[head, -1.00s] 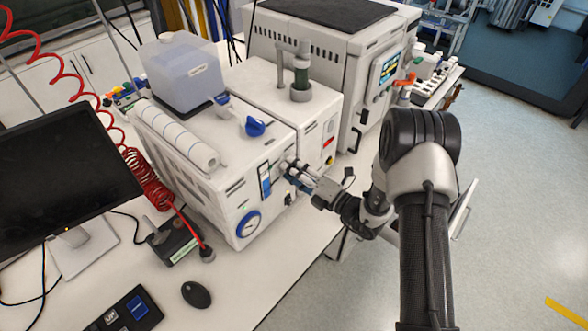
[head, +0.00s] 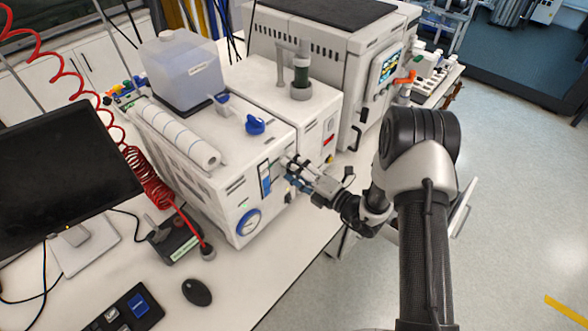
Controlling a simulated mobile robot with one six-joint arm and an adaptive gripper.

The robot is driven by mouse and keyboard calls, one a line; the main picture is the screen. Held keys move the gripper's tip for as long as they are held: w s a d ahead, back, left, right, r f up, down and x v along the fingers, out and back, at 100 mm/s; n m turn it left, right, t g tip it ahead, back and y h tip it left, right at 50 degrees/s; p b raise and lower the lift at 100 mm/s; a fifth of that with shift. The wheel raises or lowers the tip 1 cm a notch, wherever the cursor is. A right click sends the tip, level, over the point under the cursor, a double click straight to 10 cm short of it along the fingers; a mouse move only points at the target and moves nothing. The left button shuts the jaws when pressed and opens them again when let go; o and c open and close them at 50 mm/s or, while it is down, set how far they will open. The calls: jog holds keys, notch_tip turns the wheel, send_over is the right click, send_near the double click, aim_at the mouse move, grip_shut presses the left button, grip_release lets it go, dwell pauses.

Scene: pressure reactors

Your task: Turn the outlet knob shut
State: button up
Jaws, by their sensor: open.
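My gripper (head: 295,168) is at the front panel of the white reactor unit (head: 215,195), reaching in from the right. Its fingers are open and their tips are close to the panel. I cannot tell whether they touch it. The outlet knob cannot be made out for certain; the fingers cover the part of the panel where they point. A small blue part (head: 293,184) shows just below the fingers. A round blue-rimmed gauge (head: 249,222) sits lower left on the same panel.
A blue knob (head: 255,125) and a white roll (head: 180,138) are on top of the unit. A translucent tank (head: 180,72) stands behind. A monitor (head: 62,180) and a mouse (head: 197,292) are on the bench to the left.

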jog(key=v, duration=1.2)
jog(key=shift+a, duration=0.1)
dwell(0.4)
